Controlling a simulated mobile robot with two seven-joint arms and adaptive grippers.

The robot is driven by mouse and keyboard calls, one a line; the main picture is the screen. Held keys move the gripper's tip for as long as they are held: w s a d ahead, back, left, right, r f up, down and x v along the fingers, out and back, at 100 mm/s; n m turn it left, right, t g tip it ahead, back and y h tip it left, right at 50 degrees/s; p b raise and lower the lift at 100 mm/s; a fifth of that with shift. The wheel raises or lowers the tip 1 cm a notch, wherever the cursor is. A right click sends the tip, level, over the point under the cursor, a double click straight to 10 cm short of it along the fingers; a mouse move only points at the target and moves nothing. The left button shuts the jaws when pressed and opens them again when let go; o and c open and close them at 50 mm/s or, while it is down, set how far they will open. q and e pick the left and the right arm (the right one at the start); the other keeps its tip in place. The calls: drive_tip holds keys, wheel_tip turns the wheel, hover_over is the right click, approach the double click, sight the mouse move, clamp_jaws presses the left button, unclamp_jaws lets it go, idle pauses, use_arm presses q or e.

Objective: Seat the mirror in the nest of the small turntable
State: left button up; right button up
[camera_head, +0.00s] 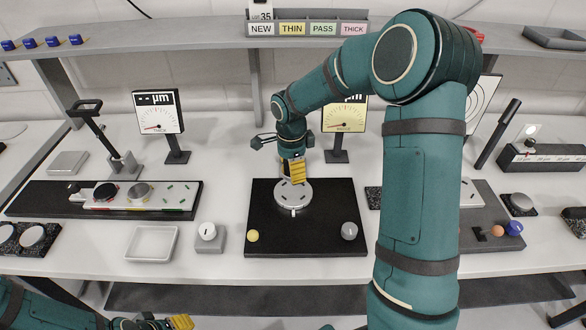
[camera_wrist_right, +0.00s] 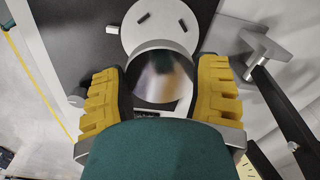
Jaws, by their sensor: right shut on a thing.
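In the right wrist view, the mirror (camera_wrist_right: 163,78), a round shiny disc with a pale rim, sits between the yellow fingers of my right gripper (camera_wrist_right: 160,90), which is shut on it. The mirror overlaps the edge of the small turntable (camera_wrist_right: 152,18); I cannot tell whether they touch. In the head view, my right gripper (camera_head: 293,178) points down over the back of the light grey turntable (camera_head: 294,200), and hides the mirror. The nest is not clearly seen. My left gripper (camera_head: 165,323) is at the bottom left edge, partly cut off, its opening unclear.
Dial gauges (camera_head: 158,112) stand behind. A white tray (camera_head: 151,244) and a small grey block (camera_head: 209,238) are to the left.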

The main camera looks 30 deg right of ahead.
drive_tip(key=b, duration=0.3)
hover_over(293, 191)
drive_tip(key=shift+f, duration=2.2)
drive_tip(key=shift+a+f+b, duration=0.1)
drive_tip(key=shift+f+b, duration=0.4)
drive_tip(key=shift+f, duration=0.4)
drive_tip(key=shift+b, duration=0.3)
drive_tip(key=shift+f+b, duration=0.55)
drive_tip(key=shift+b, duration=0.05)
drive_tip(key=o, duration=1.2)
